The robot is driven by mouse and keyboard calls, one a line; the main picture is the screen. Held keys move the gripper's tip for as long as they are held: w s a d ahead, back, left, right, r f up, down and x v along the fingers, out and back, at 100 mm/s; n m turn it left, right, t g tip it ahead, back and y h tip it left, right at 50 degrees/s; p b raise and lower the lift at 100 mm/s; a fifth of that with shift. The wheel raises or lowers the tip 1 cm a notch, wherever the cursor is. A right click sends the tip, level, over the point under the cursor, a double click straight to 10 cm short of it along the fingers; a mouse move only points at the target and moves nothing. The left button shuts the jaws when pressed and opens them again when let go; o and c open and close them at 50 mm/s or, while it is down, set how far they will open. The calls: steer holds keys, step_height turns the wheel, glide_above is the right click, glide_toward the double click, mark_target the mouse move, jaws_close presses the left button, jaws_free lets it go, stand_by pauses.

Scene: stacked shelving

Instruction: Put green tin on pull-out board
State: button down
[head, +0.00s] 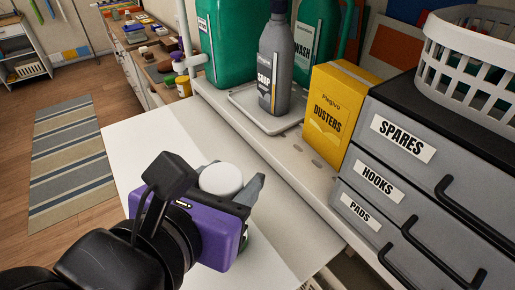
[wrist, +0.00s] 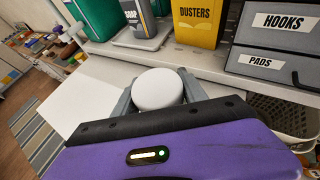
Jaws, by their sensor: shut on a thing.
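My gripper (head: 236,180) is shut on a tin with a round white lid (head: 221,179). Most of its side is hidden behind the purple gripper body; a little dark green shows low down beside it. In the wrist view the white lid (wrist: 158,88) sits between the two grey fingers. The white pull-out board (head: 135,145) sticks out in front of the shelf, and my gripper and the tin are over it. The board also shows in the wrist view (wrist: 75,100). I cannot tell whether the tin's base touches the board.
Behind the board, the shelf holds a grey soap bottle (head: 275,65) on a tray (head: 245,105), green jugs (head: 228,45) and a yellow dusters box (head: 337,110). Grey drawers (head: 400,150) with black handles stand right, under a white basket (head: 465,55). The board's left part is clear.

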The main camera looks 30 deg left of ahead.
steer(key=shift+f, duration=0.15)
steer(key=c, duration=0.6)
jaws_free()
steer(key=shift+c, duration=0.2)
steer(key=b+v, duration=0.3)
steer(key=v, duration=0.9)
